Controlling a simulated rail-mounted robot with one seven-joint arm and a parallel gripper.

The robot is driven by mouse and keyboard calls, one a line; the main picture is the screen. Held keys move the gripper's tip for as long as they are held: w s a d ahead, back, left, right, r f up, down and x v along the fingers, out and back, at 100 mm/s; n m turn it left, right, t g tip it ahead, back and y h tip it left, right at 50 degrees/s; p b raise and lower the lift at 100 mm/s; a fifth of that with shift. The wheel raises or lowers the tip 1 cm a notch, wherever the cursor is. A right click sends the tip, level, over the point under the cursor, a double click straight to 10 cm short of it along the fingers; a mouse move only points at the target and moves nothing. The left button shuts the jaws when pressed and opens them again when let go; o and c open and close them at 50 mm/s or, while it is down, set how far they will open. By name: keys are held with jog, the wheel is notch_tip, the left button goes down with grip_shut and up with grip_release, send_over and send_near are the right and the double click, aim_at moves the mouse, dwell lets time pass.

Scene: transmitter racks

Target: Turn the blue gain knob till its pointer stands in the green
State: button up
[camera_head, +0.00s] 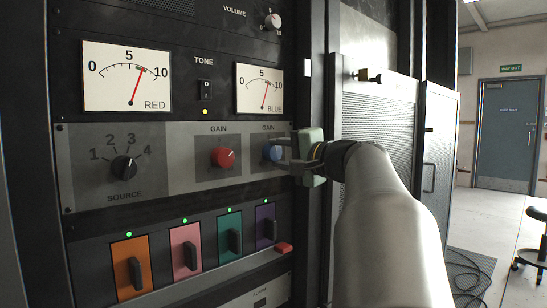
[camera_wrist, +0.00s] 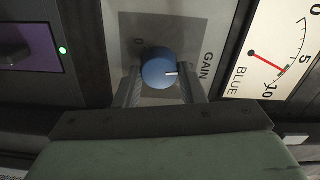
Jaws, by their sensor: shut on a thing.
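The blue gain knob (camera_head: 272,152) is on the grey panel, under a GAIN label and right of the red knob. In the wrist view the blue knob (camera_wrist: 159,70) sits between my two fingers, its white mark pointing right, toward the GAIN label. My gripper (camera_wrist: 161,80) is shut on it; in the head view my gripper (camera_head: 279,152) reaches in from the right and partly covers it. The BLUE meter (camera_head: 253,96) is above the knob.
The red gain knob (camera_head: 222,157) is close on the left, below the RED meter (camera_head: 105,88). The black source knob (camera_head: 123,168) is farther left. A purple switch module (camera_head: 261,230) and a red button (camera_head: 284,248) are below. A perforated cabinet (camera_head: 385,125) stands right.

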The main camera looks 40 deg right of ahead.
jog(key=o, duration=1)
jog(key=s+d, duration=0.1)
jog(key=s, duration=1.6)
jog(key=shift+s+d+p, duration=0.15)
jog(key=shift+p, duration=0.25)
